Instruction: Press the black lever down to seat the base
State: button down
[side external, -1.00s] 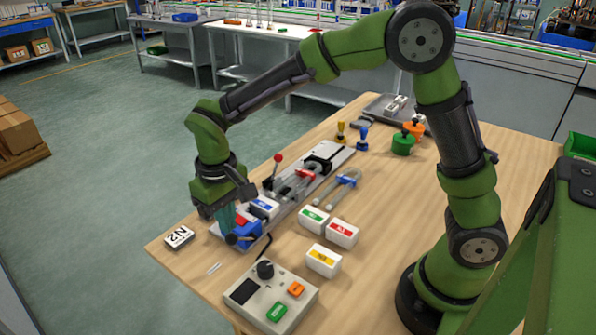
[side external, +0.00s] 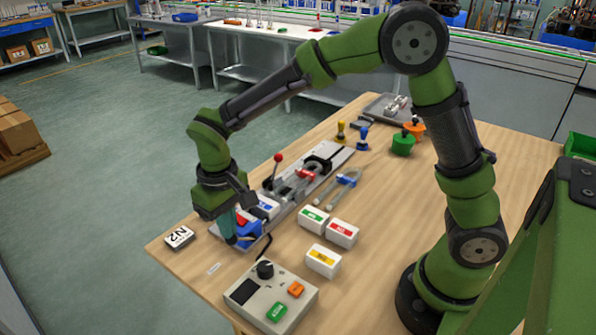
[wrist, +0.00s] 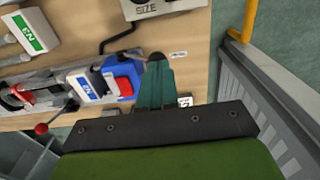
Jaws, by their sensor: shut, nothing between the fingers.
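The blue clamp block (side external: 247,230) sits at the near end of the long grey fixture (side external: 290,198); it also shows in the wrist view (wrist: 124,78). A dark rounded lever end (wrist: 157,57) shows right at my fingertips in the wrist view, beside the blue block. In the side view it is mostly hidden behind the fingers. My gripper (side external: 229,238) points down with its teal fingers together and nothing between them; the fingers also fill the middle of the wrist view (wrist: 156,66). I cannot tell whether the tips touch the lever end.
A control box (side external: 271,295) with a black knob stands in front of the fixture. A thin black cable (wrist: 120,36) bends toward it. White blocks with green, red and yellow labels (side external: 323,260) stand to the right.

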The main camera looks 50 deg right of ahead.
jog(key=shift+a+f, duration=0.1)
jog(key=shift+f, duration=0.3)
jog(key=shift+a+f, duration=0.3)
jog(key=shift+f, duration=0.3)
jog(key=shift+a+f, duration=0.25)
jog(key=shift+f, duration=0.25)
dwell(0.4)
